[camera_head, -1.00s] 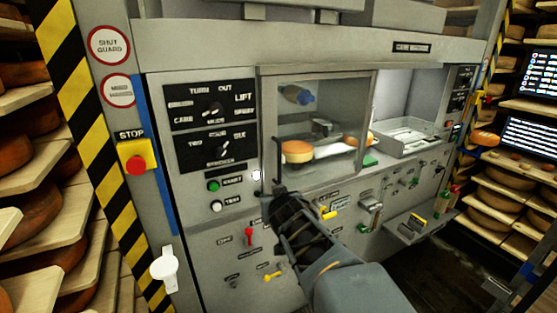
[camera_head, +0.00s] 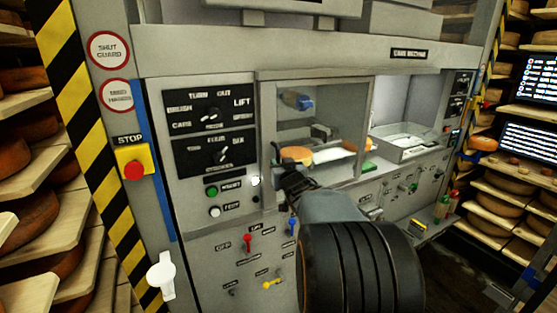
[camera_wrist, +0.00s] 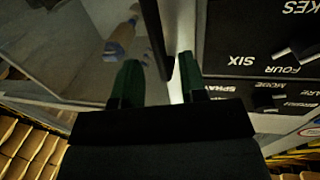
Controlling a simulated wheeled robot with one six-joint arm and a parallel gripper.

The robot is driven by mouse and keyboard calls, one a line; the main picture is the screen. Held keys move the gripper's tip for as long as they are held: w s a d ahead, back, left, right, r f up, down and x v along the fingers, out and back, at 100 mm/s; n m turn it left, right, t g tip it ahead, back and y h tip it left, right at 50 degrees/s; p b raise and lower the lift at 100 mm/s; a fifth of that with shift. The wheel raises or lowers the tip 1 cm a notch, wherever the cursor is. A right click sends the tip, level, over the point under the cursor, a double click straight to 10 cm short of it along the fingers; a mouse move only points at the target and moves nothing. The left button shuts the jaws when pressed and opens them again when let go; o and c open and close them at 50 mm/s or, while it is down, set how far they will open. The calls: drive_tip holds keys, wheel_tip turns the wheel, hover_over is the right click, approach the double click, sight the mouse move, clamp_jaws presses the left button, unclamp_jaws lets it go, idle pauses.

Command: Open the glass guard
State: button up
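The glass guard (camera_head: 345,108) is a framed clear pane on the machine front, and it stands closed over the chamber. A dark upright handle is at its left edge. A cheese wheel (camera_head: 296,154) shows behind the pane. My gripper (camera_head: 288,176) is at the guard's lower left, by the handle, and hides part of it in the head view. In the wrist view the two green-dark fingers of my gripper (camera_wrist: 160,82) are apart. The dark handle bar (camera_wrist: 153,30) reaches down between them, with the glass to the left. I cannot tell whether they touch it.
Left of the guard is a black panel with knobs (camera_head: 214,125). A red stop button (camera_head: 134,170) sits on the left post. Small levers, such as a red one (camera_head: 248,241), line the lower panel. An open bay with a tray (camera_head: 408,140) is to the right.

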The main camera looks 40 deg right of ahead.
sight(279, 161)
drive_tip(key=shift+x, duration=1.9)
drive_tip(key=shift+c, duration=0.4)
clamp_jaws()
